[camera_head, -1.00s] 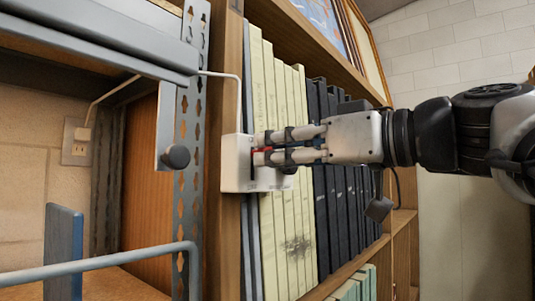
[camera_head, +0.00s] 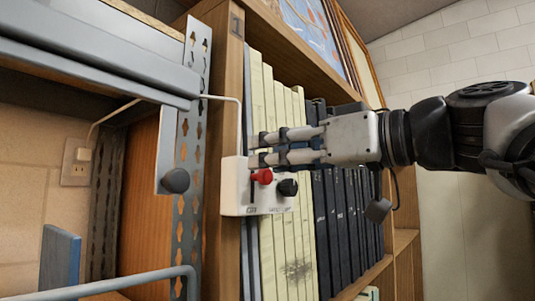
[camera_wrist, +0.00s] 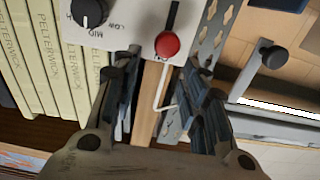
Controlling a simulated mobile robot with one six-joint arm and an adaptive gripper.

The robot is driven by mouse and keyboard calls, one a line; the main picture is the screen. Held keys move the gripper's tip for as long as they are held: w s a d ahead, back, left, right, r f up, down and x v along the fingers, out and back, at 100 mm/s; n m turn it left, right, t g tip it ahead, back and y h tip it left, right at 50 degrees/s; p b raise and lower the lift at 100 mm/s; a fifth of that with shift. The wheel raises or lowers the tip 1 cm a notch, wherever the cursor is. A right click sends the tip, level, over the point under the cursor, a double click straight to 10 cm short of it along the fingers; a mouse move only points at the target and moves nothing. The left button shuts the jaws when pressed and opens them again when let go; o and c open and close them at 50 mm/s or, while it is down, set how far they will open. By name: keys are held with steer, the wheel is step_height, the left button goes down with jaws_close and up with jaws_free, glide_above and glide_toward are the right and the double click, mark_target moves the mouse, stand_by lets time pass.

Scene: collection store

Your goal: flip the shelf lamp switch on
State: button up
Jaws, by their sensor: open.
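The switch box (camera_head: 232,187) is a white box on the front of the bookshelf, with a thin cable rising from its top. Its red lever knob (camera_head: 264,176) sits at the upper end of a dark vertical slot. A black dial (camera_head: 288,187) is to its right. My gripper (camera_head: 254,151) is open and empty, with its fingers level with the box's top edge, just above the red knob. In the wrist view the box appears upside down, with the red knob (camera_wrist: 167,44) ahead of my open fingers (camera_wrist: 165,78). I cannot tell whether a finger touches the knob.
Pale yellow volumes (camera_head: 283,230) and dark binders (camera_head: 340,210) fill the shelf behind. A metal rack post (camera_head: 190,140) with a dark round knob (camera_head: 176,180) stands left of the box. A wall socket (camera_head: 77,162) is at far left.

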step_height(320, 180, up, 7)
steer(key=shift+r, duration=0.2)
stand_by(0.4)
stand_by(0.4)
